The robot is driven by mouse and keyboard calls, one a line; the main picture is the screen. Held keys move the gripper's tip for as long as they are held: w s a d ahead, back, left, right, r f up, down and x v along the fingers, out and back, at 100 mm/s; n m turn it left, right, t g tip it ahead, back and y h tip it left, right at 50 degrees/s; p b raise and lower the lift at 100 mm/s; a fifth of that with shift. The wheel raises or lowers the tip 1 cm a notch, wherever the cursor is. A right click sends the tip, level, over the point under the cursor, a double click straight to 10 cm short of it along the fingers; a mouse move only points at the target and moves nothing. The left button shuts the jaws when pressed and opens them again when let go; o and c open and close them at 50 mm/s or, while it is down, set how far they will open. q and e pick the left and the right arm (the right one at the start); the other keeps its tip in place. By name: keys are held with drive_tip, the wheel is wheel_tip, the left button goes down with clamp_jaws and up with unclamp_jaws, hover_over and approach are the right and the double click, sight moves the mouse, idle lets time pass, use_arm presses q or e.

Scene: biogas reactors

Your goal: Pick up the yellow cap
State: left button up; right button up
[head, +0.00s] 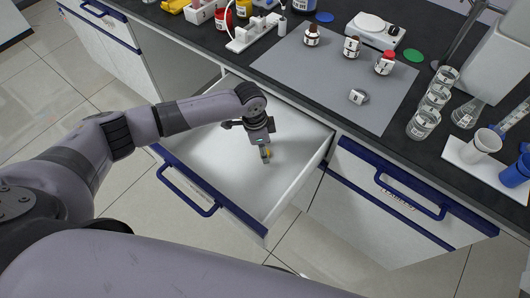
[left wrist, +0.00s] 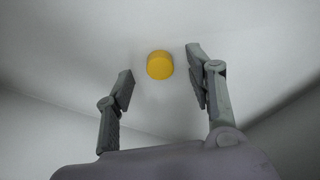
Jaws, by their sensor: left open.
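The yellow cap (left wrist: 160,65) lies on the white floor of the open drawer (head: 205,155). Whether the fingers touch the cap or the drawer floor cannot be told. My right gripper is in neither view.
The drawer walls (head: 305,180) stand around my left gripper. Above is the dark counter (head: 300,80) with a grey mat (head: 320,75), small bottles (head: 384,63), a scale (head: 375,30) and glass beakers (head: 424,122). A closed drawer with a blue handle (head: 410,195) is at right.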

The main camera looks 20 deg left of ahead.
use_arm(q)
drive_tip(key=shift+d+f, duration=0.1)
drive_tip(key=shift+f, duration=0.5)
drive_tip(key=shift+c, duration=0.5)
drive_tip(key=c, duration=0.7)
drive_tip(key=shift+o, duration=0.2)
